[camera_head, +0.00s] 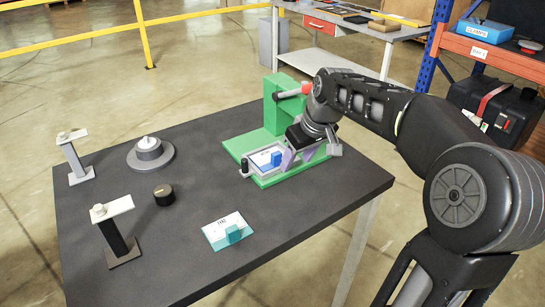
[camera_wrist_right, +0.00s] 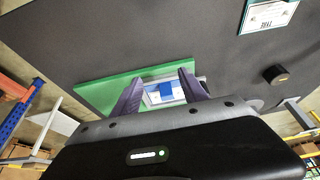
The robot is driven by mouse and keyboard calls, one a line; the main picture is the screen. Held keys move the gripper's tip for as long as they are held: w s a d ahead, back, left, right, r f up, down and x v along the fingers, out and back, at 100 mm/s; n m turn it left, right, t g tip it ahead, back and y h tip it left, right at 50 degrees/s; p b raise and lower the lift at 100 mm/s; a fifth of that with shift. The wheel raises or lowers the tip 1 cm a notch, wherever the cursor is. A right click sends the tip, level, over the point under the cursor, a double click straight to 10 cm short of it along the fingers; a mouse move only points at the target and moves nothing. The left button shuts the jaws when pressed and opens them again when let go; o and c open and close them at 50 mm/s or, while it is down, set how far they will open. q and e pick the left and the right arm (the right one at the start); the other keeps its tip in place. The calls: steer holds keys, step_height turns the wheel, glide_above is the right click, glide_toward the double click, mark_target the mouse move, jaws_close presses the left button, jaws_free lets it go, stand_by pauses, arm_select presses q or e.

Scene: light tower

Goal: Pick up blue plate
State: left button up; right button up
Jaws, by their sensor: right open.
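The blue plate is a white card with a blue block handle (camera_head: 277,158), lying in a grey tray on the green fixture (camera_head: 229,143). In the right wrist view the blue handle (camera_wrist_right: 166,89) shows between my fingers. My right gripper (camera_head: 299,158) is at the right side of the plate, fingers apart. In the right wrist view the two purple fingers of my right gripper (camera_wrist_right: 160,88) are spread to either side of the plate, with no contact visible. The wrist hides part of the fixture. My left gripper is not in view.
A teal plate (camera_head: 229,232) lies near the table's front edge. A black knob (camera_head: 164,195), a round grey base with a white top (camera_head: 149,152) and two posts (camera_head: 113,228) stand on the left. The dark table (camera_head: 200,185) is clear between them.

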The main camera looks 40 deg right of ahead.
mark_target(276, 152)
steer(key=w+p, duration=0.1)
steer(key=w, duration=0.6)
steer(key=shift+w, duration=0.3)
steer(key=x, duration=0.5)
steer(key=shift+d+f, duration=0.1)
jaws_close()
stand_by(0.6)
